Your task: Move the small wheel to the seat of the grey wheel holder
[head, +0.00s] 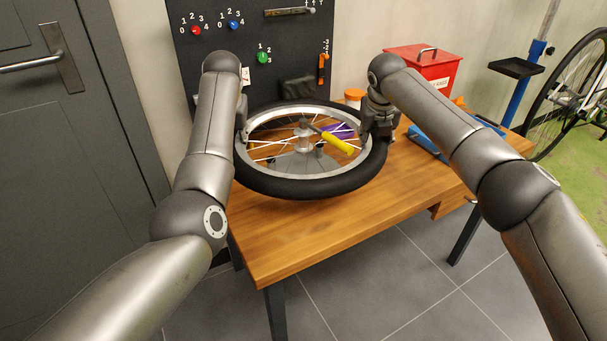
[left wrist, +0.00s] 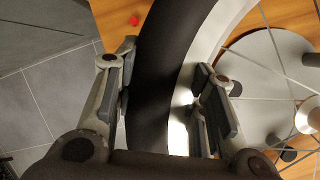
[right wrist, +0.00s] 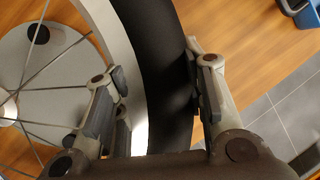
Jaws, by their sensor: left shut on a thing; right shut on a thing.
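I cannot tell whether the hub touches the seat.
A yellow-handled tool (head: 337,143) and a purple thing (head: 340,130) show through the spokes. Behind stand a black pegboard (head: 215,45) and a red box (head: 428,70). A blue item (head: 428,143) lies at right. The table's front (head: 290,235) is clear.

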